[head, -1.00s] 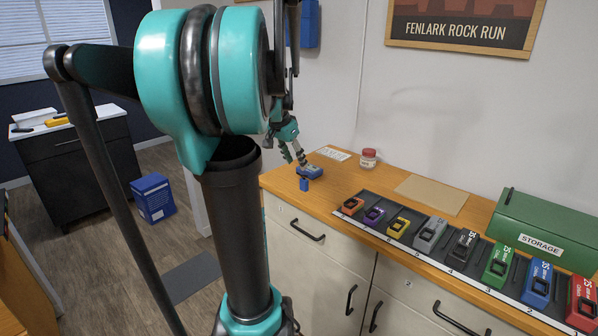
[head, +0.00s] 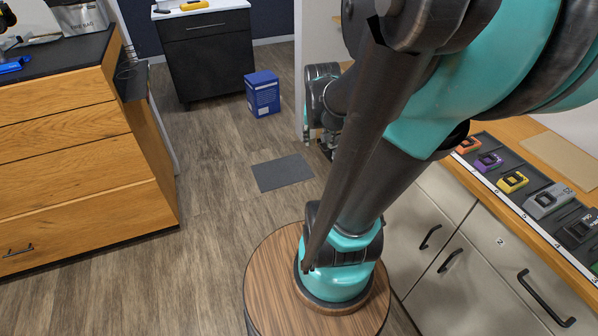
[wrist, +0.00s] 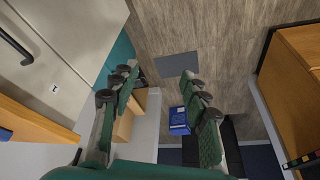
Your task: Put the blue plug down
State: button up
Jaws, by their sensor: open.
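My gripper (wrist: 158,80) is open in the wrist view, with nothing between its fingers. It hangs over the floor beside the cabinet. In the head view my gripper (head: 326,142) is small and partly hidden behind my arm. I cannot make out the blue plug for certain in either view. My arm hides the far end of the wooden counter (head: 520,128) in the head view. A small dark blue patch (wrist: 5,133) shows at the left edge of the wrist view, by the counter's wooden edge; I cannot tell what it is.
A blue box (head: 262,93) stands on the floor near a grey mat (head: 283,172). A wooden drawer unit (head: 80,150) stands at left and a black cabinet (head: 207,55) at the back. Several coloured blocks sit in a dark rack (head: 525,165) on the counter. The floor between is clear.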

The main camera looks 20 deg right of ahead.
jog(key=s+a+f+n+y, duration=0.1)
jog(key=s+a+f+n, duration=0.3)
jog(key=s+a+f, duration=0.2)
jog(key=shift+a+n+t+y, duration=0.3)
jog(key=shift+a, duration=0.95)
jog(key=shift+r, duration=0.1)
jog(key=shift+c, duration=0.4)
